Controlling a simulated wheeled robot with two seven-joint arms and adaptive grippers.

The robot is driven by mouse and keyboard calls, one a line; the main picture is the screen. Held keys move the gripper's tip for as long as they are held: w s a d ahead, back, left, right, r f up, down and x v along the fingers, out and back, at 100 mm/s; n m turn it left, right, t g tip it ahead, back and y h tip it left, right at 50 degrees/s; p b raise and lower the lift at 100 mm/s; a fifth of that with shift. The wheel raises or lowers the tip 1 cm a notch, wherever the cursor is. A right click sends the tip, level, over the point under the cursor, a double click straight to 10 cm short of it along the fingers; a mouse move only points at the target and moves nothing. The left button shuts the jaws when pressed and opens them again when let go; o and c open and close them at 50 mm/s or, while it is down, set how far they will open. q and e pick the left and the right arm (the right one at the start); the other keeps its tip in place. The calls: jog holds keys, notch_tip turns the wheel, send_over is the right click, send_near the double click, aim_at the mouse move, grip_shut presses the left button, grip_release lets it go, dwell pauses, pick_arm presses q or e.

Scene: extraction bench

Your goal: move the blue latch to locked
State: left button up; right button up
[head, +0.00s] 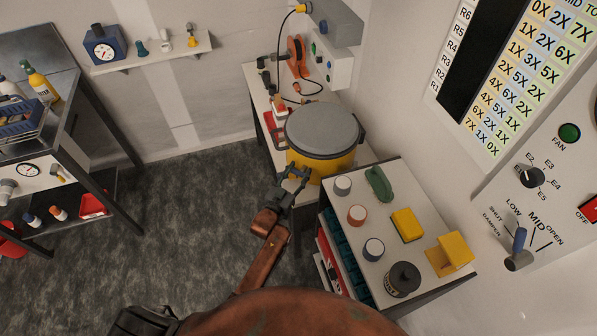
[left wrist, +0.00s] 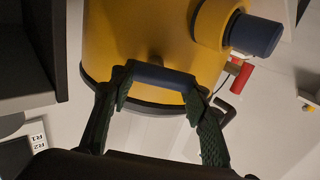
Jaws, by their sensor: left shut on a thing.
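A yellow drum-shaped vessel (head: 338,163) with a flat grey lid (head: 322,128) stands at the near end of the back bench. My left gripper (head: 295,174) reaches up to its front left side. In the left wrist view, the yellow wall (left wrist: 140,35) fills the top, and a dark blue bar, the blue latch (left wrist: 162,76), spans between the fingertips. The left gripper (left wrist: 160,92) is shut on this bar, close against the vessel wall. In the head view the latch is hidden by the gripper. My right gripper is not in view.
A blue cylinder (left wrist: 256,35) in a yellow housing juts out right of the fingers. A side table (head: 335,217) with jars and yellow blocks stands close right of my arm. A wall panel (head: 560,180) is at far right. The floor (head: 190,220) is clear.

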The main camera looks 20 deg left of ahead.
pick_arm(q)
jog(key=m, duration=0.2)
jog(key=m+p, duration=0.1)
jog(key=shift+d+r+m, duration=0.15)
jog(key=shift+d+m, duration=0.05)
jog(key=shift+m, duration=0.2)
jog(key=m, duration=0.4)
jog(key=shift+s+d+m, duration=0.1)
jog(key=shift+d+m, duration=0.15)
jog(key=shift+m, duration=0.05)
jog(key=m, duration=0.1)
jog(key=m+b, duration=0.1)
jog(key=m, duration=0.2)
jog(key=shift+d+b, duration=0.25)
jog(key=shift+b, duration=0.1)
jog(key=m, duration=0.1)
jog(key=m+b, duration=0.1)
jog(key=m, duration=0.1)
jog(key=m+b, duration=0.1)
jog(key=m, duration=0.1)
jog(key=shift+s+d+f, duration=0.1)
jog(key=shift+d+f, duration=0.15)
jog(key=shift+f, duration=0.05)
jog(key=shift+m, duration=0.3)
jog(key=o, duration=1.2)
jog(key=shift+r, duration=0.1)
